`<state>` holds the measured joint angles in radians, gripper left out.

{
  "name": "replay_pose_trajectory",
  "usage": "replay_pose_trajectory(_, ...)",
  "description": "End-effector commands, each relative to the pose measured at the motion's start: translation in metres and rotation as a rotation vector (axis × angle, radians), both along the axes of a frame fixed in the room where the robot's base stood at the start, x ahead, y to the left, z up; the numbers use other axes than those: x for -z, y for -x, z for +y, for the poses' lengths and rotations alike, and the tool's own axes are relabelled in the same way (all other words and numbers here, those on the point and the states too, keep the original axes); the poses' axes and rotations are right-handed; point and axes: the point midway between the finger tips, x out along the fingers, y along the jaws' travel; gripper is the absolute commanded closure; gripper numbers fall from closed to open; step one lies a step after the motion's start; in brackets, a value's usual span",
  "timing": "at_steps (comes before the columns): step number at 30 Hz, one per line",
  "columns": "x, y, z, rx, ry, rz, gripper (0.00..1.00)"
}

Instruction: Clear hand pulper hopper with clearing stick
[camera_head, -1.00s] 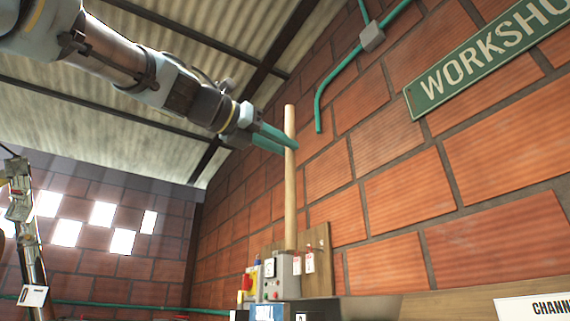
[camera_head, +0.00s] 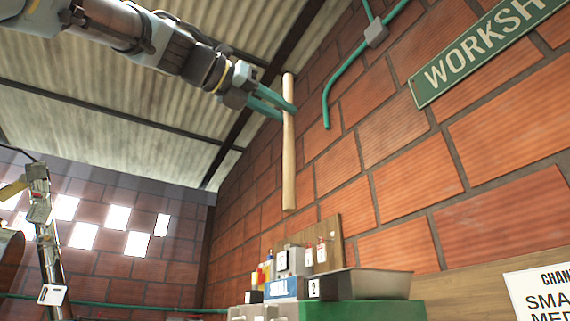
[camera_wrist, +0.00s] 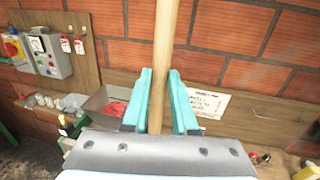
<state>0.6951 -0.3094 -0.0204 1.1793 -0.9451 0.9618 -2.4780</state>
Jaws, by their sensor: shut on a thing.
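The clearing stick, a long pale wooden rod (camera_head: 289,150), stands nearly upright in the head view, its lower end free in the air above the bench equipment. My gripper (camera_head: 280,104) has teal fingers closed around its upper part. In the wrist view the stick (camera_wrist: 166,55) runs up between the fingers of my gripper (camera_wrist: 160,100). A grey metal hopper or tray (camera_head: 375,284) sits on a green body (camera_head: 345,311) at the lower right, apart from the stick. The wrist view shows a grey container with red contents (camera_wrist: 116,108), partly hidden by the left finger.
A control box (camera_wrist: 46,55) with a red switch is mounted on a wooden board (camera_head: 331,236) at the brick wall. Small numbered blocks stand near the hopper. A green workshop sign (camera_head: 480,55) and green conduit (camera_head: 327,100) are on the wall. A paper sign (camera_wrist: 208,102) stands behind.

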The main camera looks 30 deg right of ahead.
Motion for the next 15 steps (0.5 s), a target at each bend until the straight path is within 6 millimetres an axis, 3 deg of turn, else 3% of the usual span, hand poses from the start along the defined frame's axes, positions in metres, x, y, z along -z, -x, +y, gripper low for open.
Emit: replay_pose_trajectory(15,0.002,0.032,0.051,-0.003,0.003,-0.001,1.0)
